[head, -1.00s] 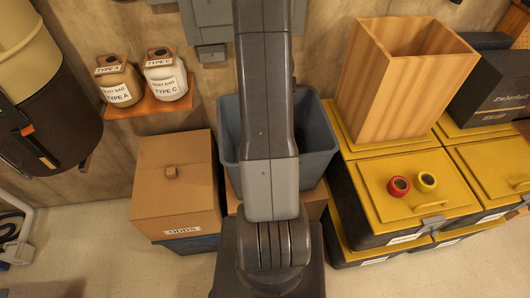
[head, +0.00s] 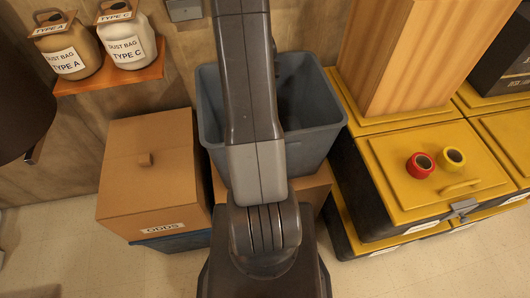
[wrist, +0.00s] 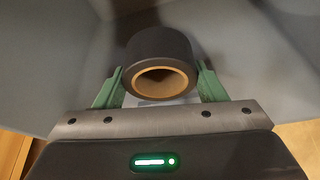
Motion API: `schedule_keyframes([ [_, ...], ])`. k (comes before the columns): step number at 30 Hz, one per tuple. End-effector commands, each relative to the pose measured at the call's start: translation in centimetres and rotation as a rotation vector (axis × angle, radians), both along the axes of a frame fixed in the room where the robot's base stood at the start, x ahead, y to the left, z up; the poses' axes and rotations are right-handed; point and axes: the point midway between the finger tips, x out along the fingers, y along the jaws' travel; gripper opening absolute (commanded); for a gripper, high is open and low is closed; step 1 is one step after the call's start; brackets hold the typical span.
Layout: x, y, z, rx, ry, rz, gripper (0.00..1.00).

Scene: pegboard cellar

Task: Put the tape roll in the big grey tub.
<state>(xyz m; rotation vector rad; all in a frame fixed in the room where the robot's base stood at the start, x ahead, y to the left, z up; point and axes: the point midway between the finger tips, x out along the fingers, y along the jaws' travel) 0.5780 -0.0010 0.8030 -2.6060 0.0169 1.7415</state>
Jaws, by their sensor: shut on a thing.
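The tape roll (wrist: 160,65) is dark grey or black with a tan cardboard core, in the wrist view. My gripper (wrist: 160,88) has its two green fingers on either side of the roll and is shut on it. The big grey tub (head: 318,142) is open-topped and stands against the wall behind my arm in the head view. Grey surfaces that look like the tub's walls (wrist: 270,70) surround the roll in the wrist view. My gripper and the roll are not visible in the head view; my arm covers part of the tub.
A cardboard box (head: 150,180) stands left of the tub. Yellow-lidded bins (head: 400,190) stand to the right, with a red roll (head: 419,165), a yellow roll (head: 452,158) and a tall wooden bin (head: 400,60) on top. Dust bags (head: 125,40) sit on a shelf (head: 110,80) at upper left.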

Motion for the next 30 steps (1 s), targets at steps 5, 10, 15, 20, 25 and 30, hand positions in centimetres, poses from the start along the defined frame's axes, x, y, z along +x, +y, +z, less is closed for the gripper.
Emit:
schedule_keyframes([
  [5,-0.4,-0.3,-4.0,-0.002,0.000,-0.061,0.40],
  [10,-1.0,-0.9,-5.8,-0.001,0.001,-0.164,0.40],
  [15,-1.6,-1.6,-6.8,-0.002,0.000,-0.288,0.40],
  [20,-2.5,-2.5,-8.5,-0.002,-0.001,-0.466,0.40],
  [25,-4.0,-4.1,-10.7,-0.001,-0.002,-0.748,0.40],
  [30,-5.6,-5.8,-12.5,0.000,-0.003,-1.051,0.40],
])
